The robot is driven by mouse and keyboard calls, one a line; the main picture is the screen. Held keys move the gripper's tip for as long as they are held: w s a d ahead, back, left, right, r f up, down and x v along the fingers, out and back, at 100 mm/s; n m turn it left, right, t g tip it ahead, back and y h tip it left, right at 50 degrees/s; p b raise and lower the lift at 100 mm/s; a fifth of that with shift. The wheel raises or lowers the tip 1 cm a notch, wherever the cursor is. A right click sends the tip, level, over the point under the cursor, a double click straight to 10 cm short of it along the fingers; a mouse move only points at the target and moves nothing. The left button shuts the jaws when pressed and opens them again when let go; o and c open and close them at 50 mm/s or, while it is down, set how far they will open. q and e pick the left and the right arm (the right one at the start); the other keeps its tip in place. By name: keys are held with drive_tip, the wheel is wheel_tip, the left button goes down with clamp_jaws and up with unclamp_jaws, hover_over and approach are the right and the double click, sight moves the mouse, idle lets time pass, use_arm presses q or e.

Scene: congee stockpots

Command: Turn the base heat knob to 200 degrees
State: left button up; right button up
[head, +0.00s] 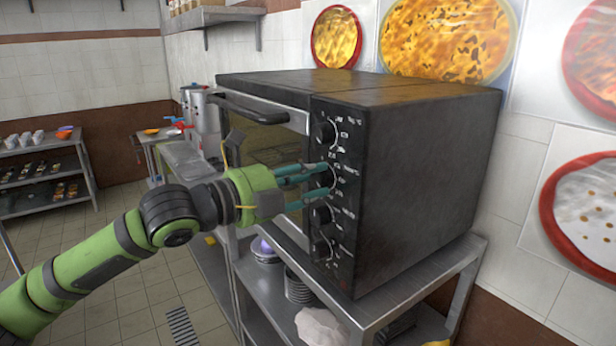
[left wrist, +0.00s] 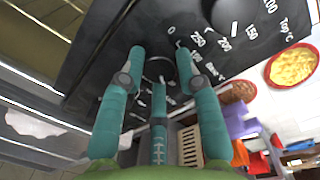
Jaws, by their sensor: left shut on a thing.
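The black oven (head: 405,150) has a column of round dark knobs on its front panel. The base heat knob (head: 326,178) is second from the top. My left gripper (head: 308,183) is shut on it, with teal fingers around its sides. In the left wrist view the fingers (left wrist: 160,66) reach the panel around the knob, which is mostly hidden. Part of a "Base °C" scale shows beside them, with 200 and 250 partly readable. The knob's pointer cannot be read. The top heat knob (head: 324,132) is just above, apart from the fingers. My right gripper is not in view.
More knobs (head: 320,215) sit below the held one. The oven door with its handle (head: 251,106) is left of the panel. The oven stands on a metal table (head: 400,315) with dishes below. Tiled floor at the left is clear.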

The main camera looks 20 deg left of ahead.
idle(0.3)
use_arm(q)
drive_tip(key=o, duration=1.1)
drive_tip(key=shift+d, duration=0.1)
drive_tip(key=shift+o, duration=0.2)
drive_tip(key=shift+s, duration=0.15)
drive_tip(key=shift+s+a, duration=0.15)
drive_tip(key=shift+a, duration=0.2)
drive_tip(key=v, duration=1.1)
drive_tip(key=shift+s, duration=0.2)
drive_tip(key=shift+w, duration=0.1)
